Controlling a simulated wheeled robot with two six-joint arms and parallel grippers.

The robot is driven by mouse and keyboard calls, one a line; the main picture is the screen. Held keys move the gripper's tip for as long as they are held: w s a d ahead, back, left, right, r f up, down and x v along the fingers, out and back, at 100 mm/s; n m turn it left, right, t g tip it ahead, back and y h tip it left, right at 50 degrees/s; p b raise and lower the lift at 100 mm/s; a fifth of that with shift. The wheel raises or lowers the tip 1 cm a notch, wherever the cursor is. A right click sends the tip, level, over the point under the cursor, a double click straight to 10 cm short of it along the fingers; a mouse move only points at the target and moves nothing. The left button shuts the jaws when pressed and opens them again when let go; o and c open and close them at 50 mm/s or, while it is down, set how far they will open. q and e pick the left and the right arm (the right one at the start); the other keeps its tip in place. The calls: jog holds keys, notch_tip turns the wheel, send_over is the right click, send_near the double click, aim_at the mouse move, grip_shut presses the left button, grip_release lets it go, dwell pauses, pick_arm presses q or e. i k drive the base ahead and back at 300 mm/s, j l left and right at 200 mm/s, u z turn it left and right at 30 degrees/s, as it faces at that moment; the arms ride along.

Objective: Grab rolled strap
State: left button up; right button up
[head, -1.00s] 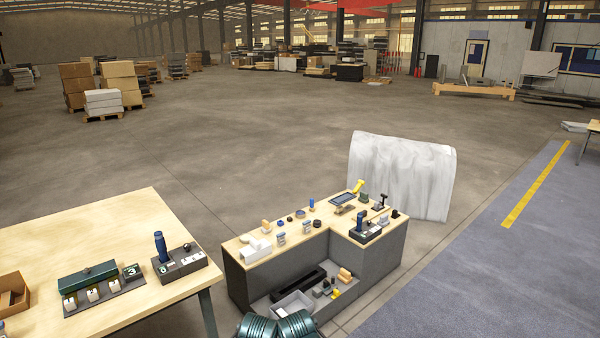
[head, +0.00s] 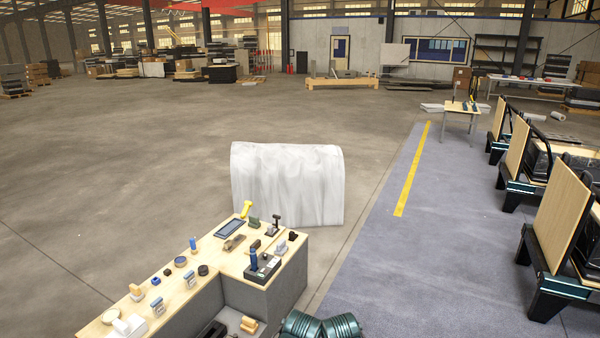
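No rolled strap can be made out for certain. On the L-shaped workbench (head: 215,248) in the head view lie several small items. Among them are a round grey-blue item (head: 180,261) and a small dark round item (head: 203,270), each too small to identify as a strap. A blue upright item (head: 193,244) stands near them. Neither of my grippers is in view; only ribbed teal parts, apparently mine, show at the bottom edge.
A white draped block (head: 287,185) stands behind the bench. A black charger-like box (head: 262,268) sits on the bench's right part. Reformer machines (head: 560,225) line the right side. Blue-grey floor with a yellow line (head: 411,170) lies clear between them and the bench.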

aim_at(202, 269)
jog(key=i+l+u, duration=0.2)
jog(key=i, duration=0.25)
jog(key=i+l+u, duration=0.15)
jog(key=i, duration=0.3)
jog(key=i+l+u, duration=0.2)
jog(key=i+l, duration=0.15)
jog(key=i+l+u, duration=0.35)
jog(key=l, duration=0.3)
jog(key=i+l+u, duration=0.15)
jog(key=i+l, duration=0.15)
jog(key=i+l+u, duration=0.2)
jog(key=l, duration=0.25)
